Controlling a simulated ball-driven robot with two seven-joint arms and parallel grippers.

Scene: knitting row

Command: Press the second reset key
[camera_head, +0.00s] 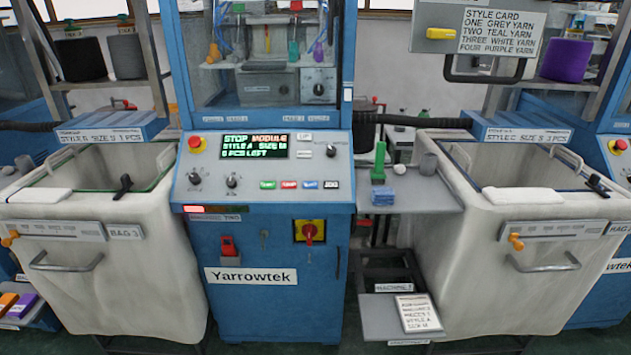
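The control panel (265,170) of the blue Yarrowtek machine is at the middle. Its display (254,146) reads "STOP MODULE", "STYLE A SIZE M" and a pieces-left line. Below it is a row of small keys: a green key (267,185), a red key (289,184), a blue key (310,185) and a black-and-white key (332,185) that seems to read JOG. Two pale keys (305,136) sit right of the display. The lettering on most keys is too small to read, so I cannot tell which is a reset key. Neither gripper is in view.
A red emergency button (195,143) and black knobs (232,181) share the panel. A red-yellow switch (309,231) is below. Pale bags (105,270) and (520,280) flank the machine. A grey shelf (425,190) juts out right. The panel front looks clear.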

